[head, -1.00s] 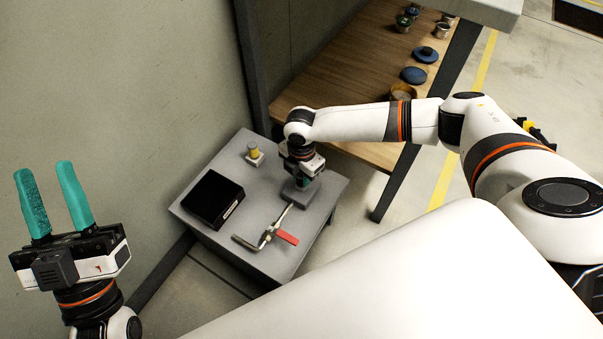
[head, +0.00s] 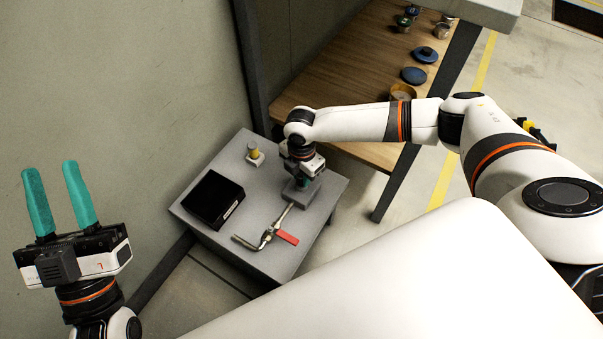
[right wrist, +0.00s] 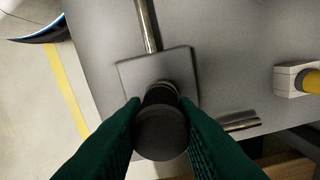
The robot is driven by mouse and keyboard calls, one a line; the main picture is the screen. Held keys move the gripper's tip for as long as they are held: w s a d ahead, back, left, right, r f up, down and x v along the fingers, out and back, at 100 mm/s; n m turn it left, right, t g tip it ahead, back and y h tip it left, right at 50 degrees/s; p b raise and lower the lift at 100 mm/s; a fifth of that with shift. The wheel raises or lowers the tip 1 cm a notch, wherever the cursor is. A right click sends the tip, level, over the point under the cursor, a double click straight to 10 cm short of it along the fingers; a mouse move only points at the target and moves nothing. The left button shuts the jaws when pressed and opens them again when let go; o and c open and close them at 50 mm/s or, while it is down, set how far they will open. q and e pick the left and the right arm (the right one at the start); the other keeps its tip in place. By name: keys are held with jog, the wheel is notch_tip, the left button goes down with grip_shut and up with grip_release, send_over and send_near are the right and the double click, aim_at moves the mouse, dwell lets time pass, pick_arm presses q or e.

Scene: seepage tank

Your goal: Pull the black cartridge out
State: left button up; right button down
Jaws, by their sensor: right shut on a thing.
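The black cartridge (right wrist: 160,128) stands in a grey square block in the right wrist view, its round dark top towards the camera. My right gripper (right wrist: 162,125) has its green fingers on either side of the cartridge and is shut on it. In the head view the right gripper (head: 303,180) points down over the grey block (head: 299,193) on the grey tank top, and the cartridge is mostly hidden there. My left gripper (head: 60,201) is open and empty, fingers up, at the far left, away from the tank.
On the grey tank top (head: 262,200) are a black box (head: 213,200), a pipe with a red lever (head: 287,237) and a small yellow-topped fitting (head: 254,154). A wooden table (head: 330,75) with several lids and cups stands behind. A wall is at the left.

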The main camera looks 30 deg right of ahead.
pick_arm(q)
jog(key=shift+w+f+g, duration=0.55)
jog(key=shift+f+g, duration=0.05)
pick_arm(e)
jog(key=shift+r, duration=0.25)
dwell(0.8)
